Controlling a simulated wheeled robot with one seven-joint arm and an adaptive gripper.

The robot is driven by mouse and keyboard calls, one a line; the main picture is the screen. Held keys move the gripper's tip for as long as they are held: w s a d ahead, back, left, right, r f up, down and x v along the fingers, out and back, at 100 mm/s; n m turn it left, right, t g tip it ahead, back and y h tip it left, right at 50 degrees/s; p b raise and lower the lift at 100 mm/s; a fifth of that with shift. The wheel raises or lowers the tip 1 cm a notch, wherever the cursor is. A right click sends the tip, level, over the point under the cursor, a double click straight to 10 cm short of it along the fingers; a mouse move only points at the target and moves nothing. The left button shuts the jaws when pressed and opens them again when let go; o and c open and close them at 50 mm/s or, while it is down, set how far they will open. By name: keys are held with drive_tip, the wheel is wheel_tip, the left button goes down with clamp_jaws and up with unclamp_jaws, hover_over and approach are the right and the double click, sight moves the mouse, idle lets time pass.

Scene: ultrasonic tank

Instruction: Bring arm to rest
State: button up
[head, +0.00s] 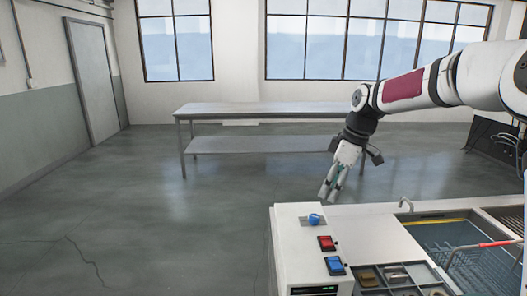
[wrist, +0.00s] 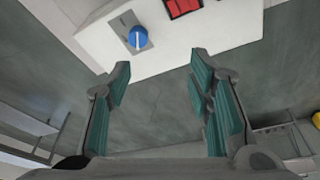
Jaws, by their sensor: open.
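My gripper (head: 331,188) hangs from my white arm, which reaches in from the right in the head view. The fingers point down, just beyond the far edge of the white control box. In the wrist view my gripper (wrist: 160,75) shows two grey fingers with green pads, spread wide apart. Nothing is between them but floor and the edge of the box. No part of the gripper is seen touching anything.
The control box (head: 297,246) carries a blue knob (head: 314,219), a red switch (head: 326,243) and a blue switch (head: 335,265). A parts tray (head: 428,275) and a tank (head: 470,245) with a red-handled basket (head: 497,243) lie right. A steel table (head: 250,109) stands behind; the left floor is clear.

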drive_tip(key=s+a+r+m+h, duration=0.3)
drive_tip(key=s+r, duration=0.2)
drive_tip(key=s, duration=0.6)
drive_tip(key=s+d+m+t, duration=0.1)
drive_tip(key=s+m+t, duration=0.2)
drive_tip(key=s+m, duration=0.6)
drive_tip(key=s, duration=1.6)
drive_tip(key=shift+s+d+r+m+t, duration=0.2)
drive_tip(key=shift+m+t, duration=0.1)
drive_tip(key=shift+m, duration=0.1)
drive_tip(key=shift+d, duration=0.1)
